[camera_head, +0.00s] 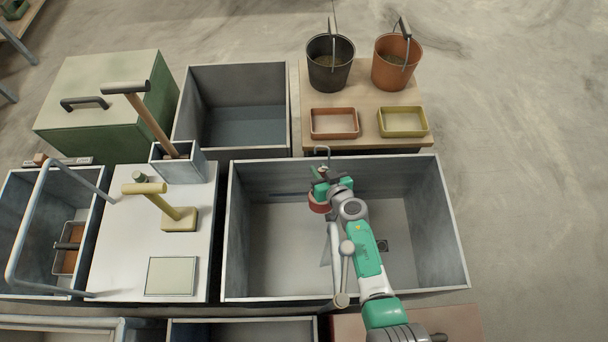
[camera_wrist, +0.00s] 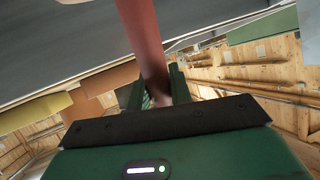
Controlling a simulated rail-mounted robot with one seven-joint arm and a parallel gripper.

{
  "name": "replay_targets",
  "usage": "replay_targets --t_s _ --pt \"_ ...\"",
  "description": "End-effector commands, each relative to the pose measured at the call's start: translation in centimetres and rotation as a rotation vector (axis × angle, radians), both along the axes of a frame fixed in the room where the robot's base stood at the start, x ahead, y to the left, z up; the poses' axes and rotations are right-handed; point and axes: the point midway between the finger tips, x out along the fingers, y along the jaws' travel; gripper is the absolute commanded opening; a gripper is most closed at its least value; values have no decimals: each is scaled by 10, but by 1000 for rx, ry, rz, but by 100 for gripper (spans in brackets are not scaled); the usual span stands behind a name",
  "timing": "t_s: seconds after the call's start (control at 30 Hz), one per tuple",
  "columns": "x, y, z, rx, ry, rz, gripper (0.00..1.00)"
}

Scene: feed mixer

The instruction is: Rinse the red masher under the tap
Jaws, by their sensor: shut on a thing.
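My gripper (camera_head: 323,188) is over the back part of the large grey basin (camera_head: 435,225). It is shut on the red masher (camera_head: 318,204), whose round red part shows just below the jaws in the head view. In the wrist view its red shaft (camera_wrist: 146,40) runs up from between the green fingers (camera_wrist: 158,92). The rest of the masher is hidden. A pale grey pipe with a ball-ended lever, which looks like the tap (camera_head: 335,240), rises at the basin's front, close beside my arm. I cannot tell whether water runs or touches the masher.
A small grey hooked pipe (camera_head: 322,151) stands at the basin's back rim. A white worktop (camera_head: 120,235) to the left holds a yellow masher (camera_head: 178,215). Behind, a wooden table (camera_head: 365,112) carries two buckets and two trays. The basin's right side is clear.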

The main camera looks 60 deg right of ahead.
Motion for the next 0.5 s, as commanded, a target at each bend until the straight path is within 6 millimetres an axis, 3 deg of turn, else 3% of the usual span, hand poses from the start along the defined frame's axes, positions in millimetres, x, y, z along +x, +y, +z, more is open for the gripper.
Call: replay_targets --t_s 0.5 --pt "4 -5 54 -2 0 1 0"
